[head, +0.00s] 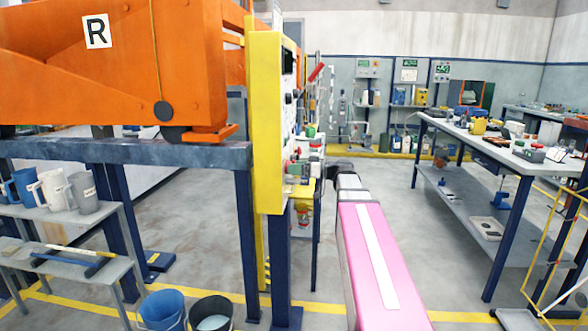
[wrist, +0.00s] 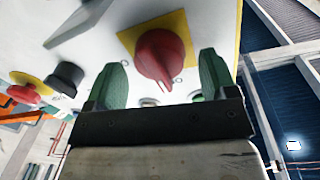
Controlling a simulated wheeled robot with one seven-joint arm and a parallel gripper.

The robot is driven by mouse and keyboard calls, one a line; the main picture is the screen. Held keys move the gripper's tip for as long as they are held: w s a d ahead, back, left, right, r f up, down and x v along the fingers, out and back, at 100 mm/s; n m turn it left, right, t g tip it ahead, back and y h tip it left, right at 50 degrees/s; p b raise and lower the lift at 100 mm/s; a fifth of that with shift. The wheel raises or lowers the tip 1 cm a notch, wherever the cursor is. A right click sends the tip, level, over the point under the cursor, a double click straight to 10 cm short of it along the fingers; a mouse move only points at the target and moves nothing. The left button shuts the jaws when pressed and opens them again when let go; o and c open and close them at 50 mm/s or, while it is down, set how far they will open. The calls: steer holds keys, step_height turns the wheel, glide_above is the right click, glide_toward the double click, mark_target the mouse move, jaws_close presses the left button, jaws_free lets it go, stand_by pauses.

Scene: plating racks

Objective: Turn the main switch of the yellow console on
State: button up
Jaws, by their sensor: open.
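The yellow console (head: 265,120) stands left of centre in the head view, its control panel seen nearly edge-on. In the wrist view a red rotary knob on a yellow square plate (wrist: 126,40), which looks like the main switch (wrist: 158,55), sits on the pale panel. Its narrow pointer end is toward the lower edge of the picture, slightly right. My gripper (wrist: 160,62) is open, with a green finger on each side of the knob. Gaps show between knob and fingers, so it is not gripped. The fingers are hard to make out in the head view.
A black knob (wrist: 67,77) and a red mushroom button (wrist: 24,93) are left of the switch in the wrist view. An orange machine (head: 120,65) adjoins the console. Two buckets (head: 163,309) stand below. A cluttered workbench (head: 485,150) stands right, with open floor between.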

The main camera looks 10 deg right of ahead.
steer(key=shift+w+a, duration=0.2)
steer(key=shift+a, duration=0.2)
steer(key=c, duration=0.9)
